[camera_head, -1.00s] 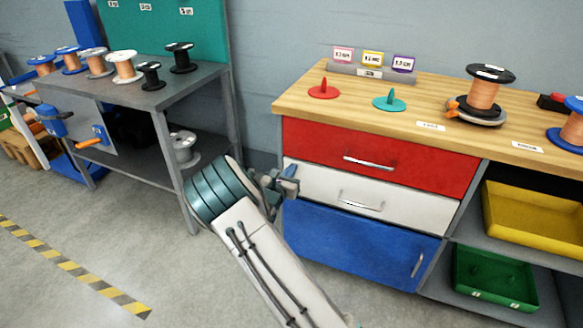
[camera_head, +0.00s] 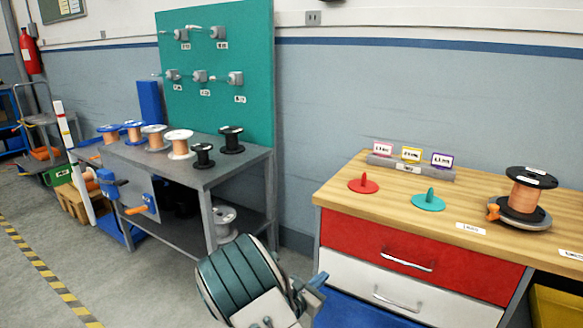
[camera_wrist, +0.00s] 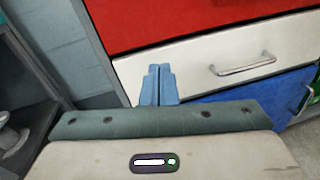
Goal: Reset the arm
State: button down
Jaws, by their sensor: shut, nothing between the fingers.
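My gripper (camera_wrist: 159,72) shows in the wrist view with its two blue fingers shut together and nothing between them. It points toward the white drawer (camera_wrist: 205,70) of the workbench, apart from it as far as I can tell. In the head view my gripper (camera_head: 318,283) is at the bottom centre, partly hidden behind my own wrist, in front of the bench's left side.
A wooden-top bench (camera_head: 400,217) at right carries a red disc (camera_head: 363,186), a teal disc (camera_head: 428,203) and a copper spool (camera_head: 524,195). A grey table (camera_head: 215,176) with several spools stands at left, before a green pegboard (camera_head: 250,50). Floor is clear at lower left.

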jog(key=s+d+r+m+g+y+p, duration=0.1)
jog(key=s+d+r+m+g+p, duration=0.45)
jog(key=s+r+m, duration=0.35)
jog(key=s+d+r+m+g+y+p, duration=0.1)
jog(key=s+d+r+m+g+p, duration=0.55)
jog(key=r, duration=0.55)
jog(key=s+a+r+m+y+p, duration=0.3)
jog(key=s+r+m+y+p, duration=0.1)
jog(key=s+r, duration=0.4)
jog(key=s+a+r+m+t+y+p, duration=0.1)
jog(key=s+a+r+m+y+p, duration=0.2)
jog(key=r, duration=0.8)
jog(key=s+m+y+p, duration=0.2)
jog(key=s+m+p, duration=0.2)
jog(key=s, duration=0.1)
jog(key=shift+s+t, duration=0.2)
jog(key=shift+t, duration=0.1)
jog(key=shift+r, duration=0.1)
